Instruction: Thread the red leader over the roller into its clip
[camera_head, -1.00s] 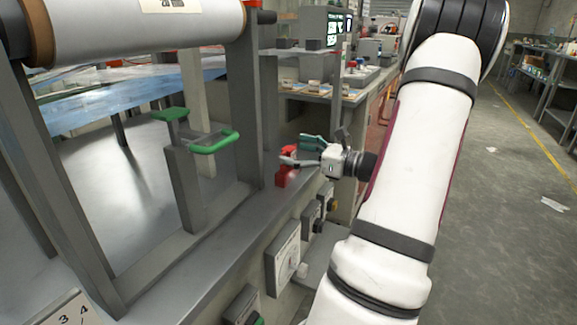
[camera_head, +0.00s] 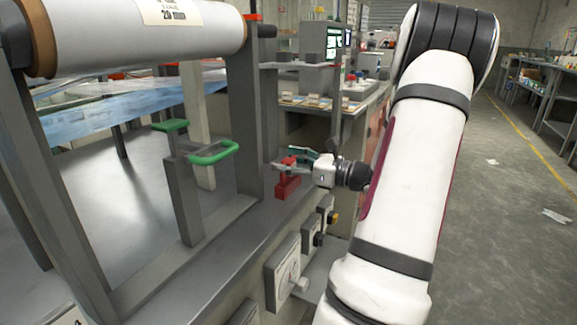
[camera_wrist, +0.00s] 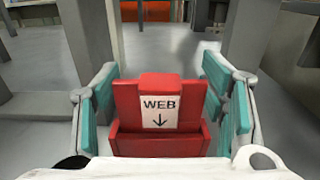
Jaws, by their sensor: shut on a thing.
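In the head view my gripper (camera_head: 294,160) is shut on the red piece just above the red base (camera_head: 287,187) on the grey machine ledge. A white film roll (camera_head: 140,35) lies across the top left. Green brackets (camera_head: 213,153) sit on a short grey post; I cannot identify the clip or roller for certain.
A grey upright (camera_head: 245,125) stands just left of my gripper, with more frame bars in the wrist view. Dials and knobs (camera_head: 284,270) line the machine's front. A bench with monitors (camera_head: 325,45) is behind.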

